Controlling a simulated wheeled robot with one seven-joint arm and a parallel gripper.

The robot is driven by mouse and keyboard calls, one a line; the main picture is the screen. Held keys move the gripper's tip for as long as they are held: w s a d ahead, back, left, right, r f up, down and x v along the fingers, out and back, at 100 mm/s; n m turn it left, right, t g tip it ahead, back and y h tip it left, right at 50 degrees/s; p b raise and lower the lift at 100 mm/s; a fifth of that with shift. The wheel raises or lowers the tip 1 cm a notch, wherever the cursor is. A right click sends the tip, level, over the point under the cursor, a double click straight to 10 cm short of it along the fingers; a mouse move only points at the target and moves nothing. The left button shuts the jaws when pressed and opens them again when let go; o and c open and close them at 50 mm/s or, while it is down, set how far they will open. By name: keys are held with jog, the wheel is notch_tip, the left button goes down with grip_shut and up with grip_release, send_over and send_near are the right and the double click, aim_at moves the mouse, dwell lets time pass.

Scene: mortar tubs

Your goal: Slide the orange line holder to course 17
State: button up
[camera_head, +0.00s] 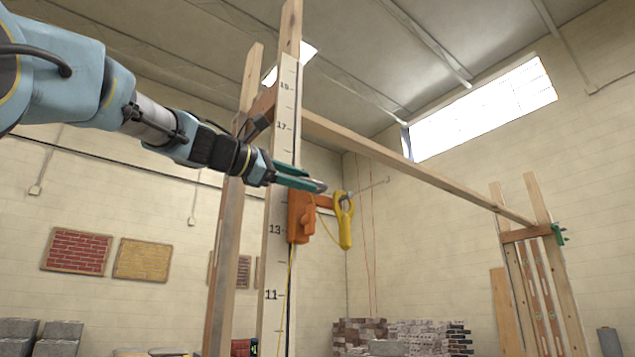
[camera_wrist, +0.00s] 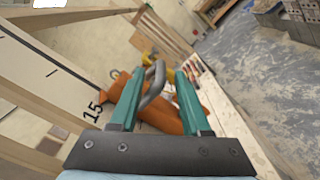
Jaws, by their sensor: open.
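The orange line holder (camera_head: 301,218) sits on the numbered wooden post (camera_head: 274,270), beside mark 13 and reaching above it. In the wrist view the orange holder (camera_wrist: 160,113) lies beyond my fingers, near mark 15. My gripper (camera_head: 320,186) is just above the holder, in front of the post, and hides mark 15 in the head view. In the wrist view my gripper (camera_wrist: 156,74) has its green fingers apart, with a grey metal loop (camera_wrist: 152,88) showing between them. I cannot tell whether they touch it. Mark 17 (camera_head: 282,125) is higher on the post, above my gripper.
A yellow tool (camera_head: 345,220) hangs just right of the holder. A long wooden beam (camera_head: 410,165) runs from the post to a second wooden frame (camera_head: 540,240) with a green clamp (camera_head: 558,234). Brick stacks (camera_head: 430,335) stand on the floor behind.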

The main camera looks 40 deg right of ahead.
aim_at(323, 185)
jog(key=d+p, duration=0.1)
jog(key=d, duration=0.2)
jog(key=d+p, duration=0.1)
jog(key=d, duration=0.2)
jog(key=shift+s, duration=0.2)
jog(key=shift+a, duration=0.1)
jog(key=shift+c, duration=0.2)
grip_shut()
dwell(0.9)
